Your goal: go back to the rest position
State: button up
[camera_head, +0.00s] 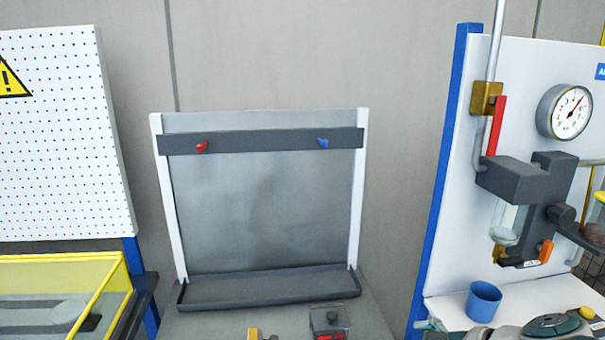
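My gripper is not in view. A grey rack panel (260,220) with white side posts stands in the middle. Its dark crossbar (262,141) carries a red peg (202,147) on the left and a blue peg (323,143) on the right. Nothing hangs on either peg. A dark shallow tray (270,289) at the foot of the rack looks empty.
A pegboard (62,140) and a yellow-framed clear case (60,275) stand left. A blue-edged panel at right (450,180) carries a pressure gauge (565,111) and dark fittings. A blue cup (483,301) stands below. A dark box (328,320) is cut off at the bottom.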

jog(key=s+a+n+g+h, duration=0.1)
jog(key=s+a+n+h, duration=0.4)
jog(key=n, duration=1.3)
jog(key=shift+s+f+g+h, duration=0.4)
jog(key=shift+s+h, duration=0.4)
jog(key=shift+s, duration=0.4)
